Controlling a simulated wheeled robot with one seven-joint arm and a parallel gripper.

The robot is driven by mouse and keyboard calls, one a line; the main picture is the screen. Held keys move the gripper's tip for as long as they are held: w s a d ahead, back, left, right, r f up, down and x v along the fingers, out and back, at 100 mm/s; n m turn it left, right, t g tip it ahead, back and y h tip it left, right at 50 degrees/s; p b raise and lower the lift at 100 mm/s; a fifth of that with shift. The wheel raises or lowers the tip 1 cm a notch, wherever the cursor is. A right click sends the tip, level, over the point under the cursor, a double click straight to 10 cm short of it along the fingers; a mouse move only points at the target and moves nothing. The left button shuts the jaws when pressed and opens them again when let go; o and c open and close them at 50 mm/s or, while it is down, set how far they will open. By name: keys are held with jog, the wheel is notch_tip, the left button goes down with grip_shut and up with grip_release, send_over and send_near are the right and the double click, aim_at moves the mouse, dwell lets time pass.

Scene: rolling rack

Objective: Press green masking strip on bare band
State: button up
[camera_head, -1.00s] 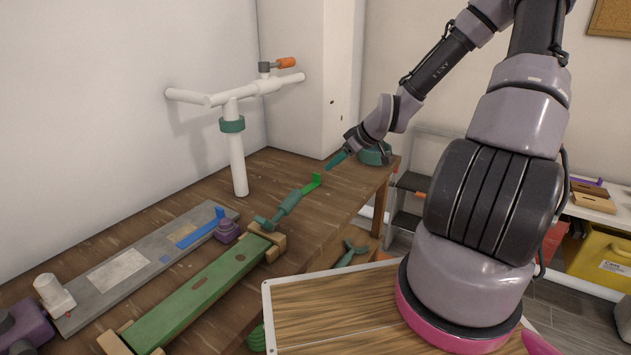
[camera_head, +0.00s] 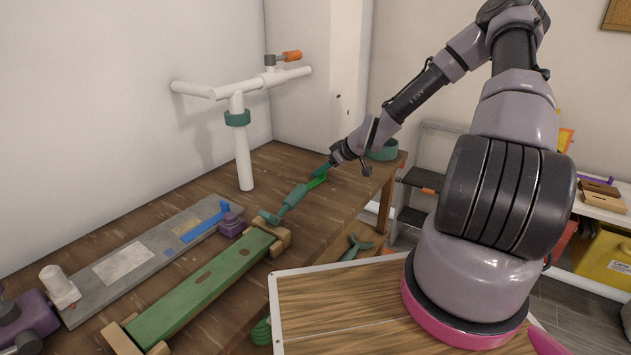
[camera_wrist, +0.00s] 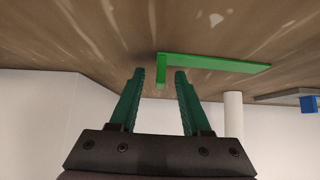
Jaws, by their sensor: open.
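The bright green strip (camera_head: 317,181) lies near the table's right edge, beyond a teal-handled tool. In the wrist view the strip (camera_wrist: 222,62) is long and flat, with an upturned tab at one end. My gripper (camera_head: 322,168) is open just above it. In the wrist view the gap between my fingertips (camera_wrist: 159,73) lines up with the tab; I cannot tell whether the tab is between them in depth. A grey board (camera_head: 85,291) lies at the left with a pale patch (camera_head: 123,263) and a blue strip (camera_head: 205,222). I cannot tell which area is the bare band.
A teal-handled tool (camera_head: 290,201) lies close to the strip. A green bar (camera_head: 205,287) rests on wooden blocks in front of the grey board. A white bike-frame-like stand (camera_head: 243,160) rises behind. A purple knob (camera_head: 231,225) sits by the board.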

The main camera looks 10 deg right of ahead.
jog(key=shift+w+a+f, duration=0.1)
jog(key=shift+w+f, duration=0.05)
jog(key=shift+f, duration=0.05)
grip_shut()
dwell(1.3)
